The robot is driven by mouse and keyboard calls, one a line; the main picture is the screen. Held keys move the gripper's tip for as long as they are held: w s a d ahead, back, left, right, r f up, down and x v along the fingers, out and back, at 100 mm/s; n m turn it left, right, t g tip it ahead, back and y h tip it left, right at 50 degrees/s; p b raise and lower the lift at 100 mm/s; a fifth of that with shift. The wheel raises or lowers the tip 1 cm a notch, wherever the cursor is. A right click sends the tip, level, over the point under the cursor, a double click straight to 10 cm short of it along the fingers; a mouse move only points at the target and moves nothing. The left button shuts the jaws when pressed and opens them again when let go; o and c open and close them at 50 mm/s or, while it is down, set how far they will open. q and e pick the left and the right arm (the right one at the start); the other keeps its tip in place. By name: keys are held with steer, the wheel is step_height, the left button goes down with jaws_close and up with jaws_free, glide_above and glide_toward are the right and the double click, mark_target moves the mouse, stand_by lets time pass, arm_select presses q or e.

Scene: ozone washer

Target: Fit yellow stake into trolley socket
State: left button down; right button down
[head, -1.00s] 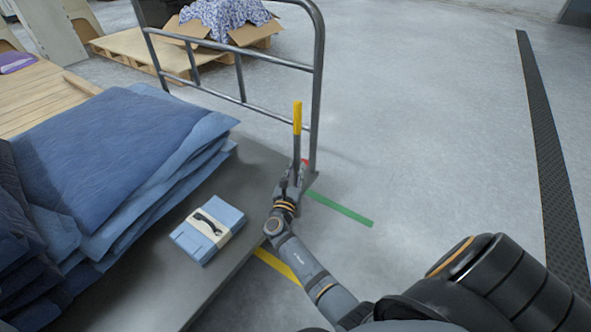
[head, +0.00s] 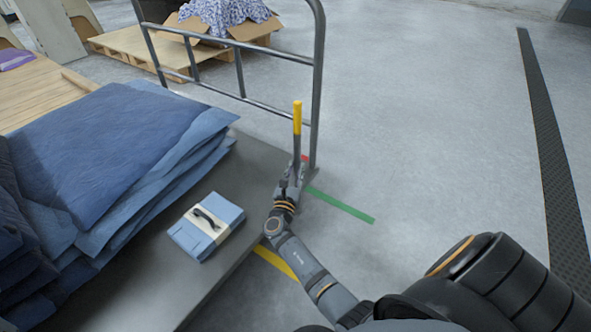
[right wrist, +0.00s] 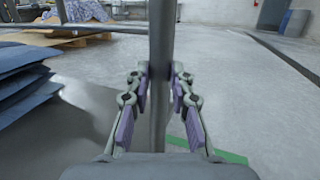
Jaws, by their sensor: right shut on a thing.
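My right gripper (head: 294,170) is shut on the stake's dark lower part. In the right wrist view the gripper (right wrist: 157,95) has its pads on either side of the dark stake (right wrist: 160,50). The stake's lower end and the socket are hidden behind the gripper, so I cannot tell whether the stake sits in the socket. My left gripper is not in view.
The trolley's rail (head: 318,80) stands close by the stake. Stacked blue sheets (head: 110,140) and a banded blue bundle (head: 206,226) lie on the deck. Green tape (head: 342,206) and yellow tape (head: 275,262) mark the floor. Open floor lies to the right.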

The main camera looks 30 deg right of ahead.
mark_target(296, 149)
steer(key=shift+f+b, duration=1)
steer(key=shift+f, duration=0.15)
steer(key=c, duration=1.1)
jaws_free()
steer(key=shift+c, duration=0.2)
steer(key=shift+o, duration=0.2)
steer(key=shift+f, duration=0.1)
step_height(296, 149, up, 10)
steer(key=shift+r, duration=0.1)
